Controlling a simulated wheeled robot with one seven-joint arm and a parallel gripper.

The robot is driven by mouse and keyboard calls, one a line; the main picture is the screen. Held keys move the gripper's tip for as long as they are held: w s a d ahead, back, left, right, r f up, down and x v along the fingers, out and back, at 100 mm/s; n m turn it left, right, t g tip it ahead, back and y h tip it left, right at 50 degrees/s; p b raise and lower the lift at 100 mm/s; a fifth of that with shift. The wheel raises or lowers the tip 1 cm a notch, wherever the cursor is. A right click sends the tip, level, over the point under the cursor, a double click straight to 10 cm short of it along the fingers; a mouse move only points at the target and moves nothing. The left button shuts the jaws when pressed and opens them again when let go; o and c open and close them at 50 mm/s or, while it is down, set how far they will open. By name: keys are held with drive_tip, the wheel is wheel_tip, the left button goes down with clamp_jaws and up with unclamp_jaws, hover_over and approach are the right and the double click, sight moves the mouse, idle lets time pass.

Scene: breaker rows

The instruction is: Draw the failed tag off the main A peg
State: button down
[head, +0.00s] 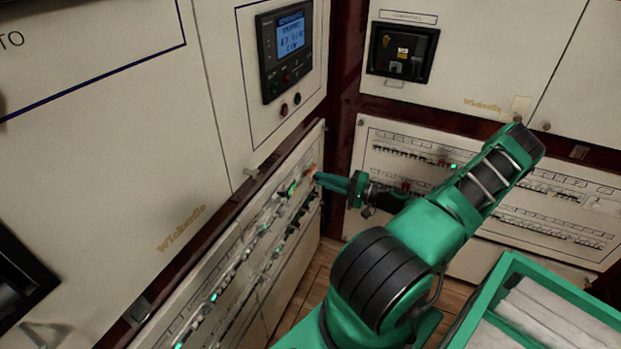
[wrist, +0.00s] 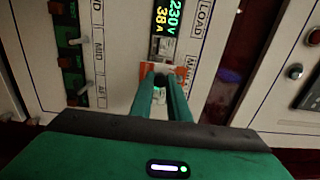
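An orange-red tag (wrist: 145,70) shows on the panel in the wrist view, just below a lit meter reading 230 V and 38 A. The fingers cover much of it. I cannot read it or make out the peg behind it. My gripper (wrist: 162,80) has its two green fingertips at the tag, with a narrow gap and something dark between them. I cannot tell whether they press on anything. In the head view my gripper (head: 318,178) reaches left to the upper far end of the breaker panel (head: 238,262), where small orange and green spots show.
Toggle switches (wrist: 75,40) marked MID and AUT stand left of the fingers. A display panel (head: 285,50) is above the breaker panel. A second breaker panel (head: 480,240) faces me at the back. A green crate with white contents (head: 545,315) is at lower right.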

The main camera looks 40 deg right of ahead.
drive_tip(key=shift+w+r, duration=0.1)
drive_tip(key=shift+d, duration=0.1)
idle(0.3)
drive_tip(key=v, duration=1)
drive_tip(key=shift+r, duration=0.15)
idle(1.1)
drive_tip(key=shift+s, duration=0.2)
